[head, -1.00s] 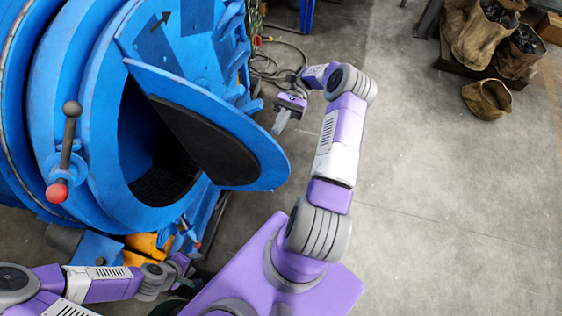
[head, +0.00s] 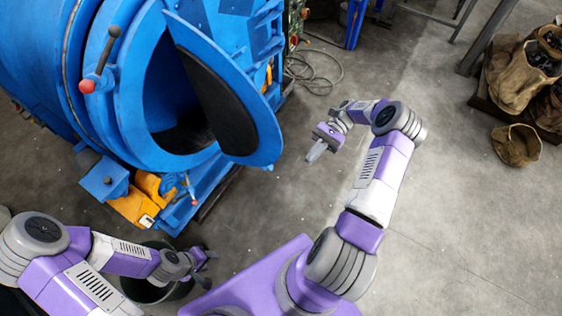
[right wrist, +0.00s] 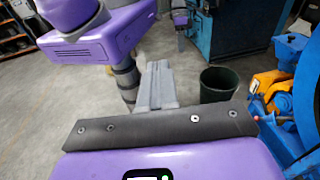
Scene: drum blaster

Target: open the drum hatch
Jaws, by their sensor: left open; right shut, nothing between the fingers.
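The blue drum (head: 130,128) fills the upper left of the head view. Its round hatch (head: 262,118), blue-rimmed with a dark inner pad, stands swung out from the dark opening (head: 172,92). My right gripper (head: 312,154) is shut and empty, right of the hatch and apart from it. In the right wrist view its closed fingers (right wrist: 158,82) show with nothing between them. My left gripper (head: 208,264) is open and empty, low in the head view, below the drum and beside a dark bucket.
The dark bucket (head: 152,288) stands on the floor below the drum; it also shows in the right wrist view (right wrist: 217,84). A red-knobbed lever (head: 100,66) is on the drum. Cables (head: 318,72) lie behind. Sacks (head: 520,75) stand far right. Floor between is clear.

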